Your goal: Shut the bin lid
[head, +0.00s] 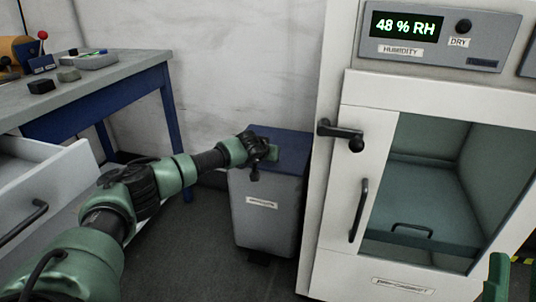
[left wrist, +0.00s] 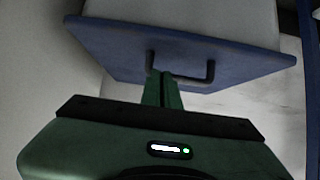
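The bin (head: 268,215) is a grey box with a label, standing on the floor left of the white cabinet. Its blue lid (head: 290,145) lies flat, or nearly so, across the top; I see no clear gap under it. My left gripper (head: 262,158) is at the lid's front left part. In the left wrist view, the blue lid (left wrist: 110,45) has a dark bar handle (left wrist: 195,84). The left fingers (left wrist: 162,90) are close together at one end of this handle and look shut on it. Green parts, probably of my right gripper (head: 497,278), show at the lower right edge, mostly cut off.
The white cabinet (head: 352,95) with a humidity display, black latch and glass window stands right beside the bin. A workbench (head: 110,75) with small items is at the left, above an open drawer (head: 50,190). Dark floor lies in front of the bin.

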